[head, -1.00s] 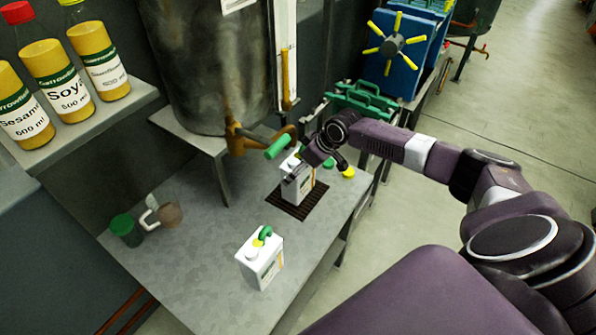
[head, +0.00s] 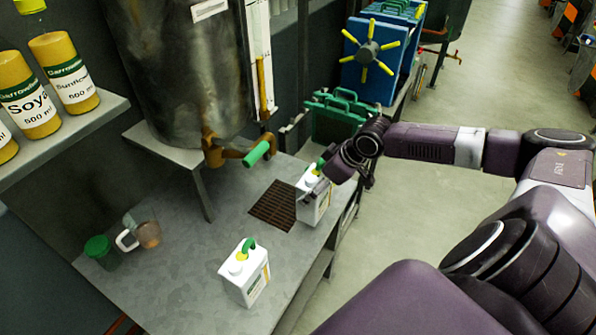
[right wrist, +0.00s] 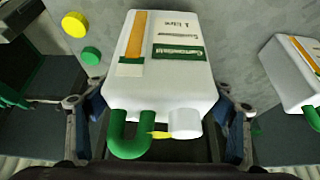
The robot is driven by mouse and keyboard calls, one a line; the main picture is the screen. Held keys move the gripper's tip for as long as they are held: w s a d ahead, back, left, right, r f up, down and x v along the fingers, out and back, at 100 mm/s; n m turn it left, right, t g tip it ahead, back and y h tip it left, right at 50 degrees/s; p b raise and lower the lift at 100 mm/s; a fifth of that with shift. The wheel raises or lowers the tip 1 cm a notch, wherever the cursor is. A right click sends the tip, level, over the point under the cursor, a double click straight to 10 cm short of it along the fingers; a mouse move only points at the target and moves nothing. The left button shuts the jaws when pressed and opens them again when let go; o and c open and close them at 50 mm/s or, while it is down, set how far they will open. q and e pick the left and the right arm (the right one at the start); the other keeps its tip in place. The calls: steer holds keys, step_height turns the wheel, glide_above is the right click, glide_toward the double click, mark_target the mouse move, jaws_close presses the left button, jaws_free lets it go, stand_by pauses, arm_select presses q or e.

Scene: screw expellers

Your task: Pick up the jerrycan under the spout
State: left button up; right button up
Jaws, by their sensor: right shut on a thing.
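My right gripper (head: 335,180) is shut on a white jerrycan (head: 313,207) with a green handle and a yellow-white neck. In the right wrist view this jerrycan (right wrist: 168,70) sits between the two fingers, its label showing. In the head view it appears upright, right of the dark grate (head: 272,206), near the table's front edge. How far it is above the table is hard to tell. The rusty spout (head: 213,150) with a green lever (head: 257,153) juts from the metal tank (head: 188,75), above and left of the grate. My left gripper is not in view.
A second white jerrycan (head: 245,273) stands on the metal table (head: 180,255), also in the right wrist view (right wrist: 293,72). A cup (head: 147,235) and green-lidded jar (head: 101,252) stand at left. Yellow (right wrist: 75,25) and green caps (right wrist: 90,56) lie beside the held can.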

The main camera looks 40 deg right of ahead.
mark_target(325, 201)
steer(key=shift+s+d+r, duration=0.1)
steer(key=shift+s+d, duration=0.3)
steer(key=shift+s, duration=0.6)
steer(key=shift+s+d, duration=0.45)
steer(key=shift+s, duration=0.5)
steer(key=shift+s+d+r, duration=0.1)
steer(key=shift+s+d, duration=0.3)
steer(key=shift+s, duration=0.6)
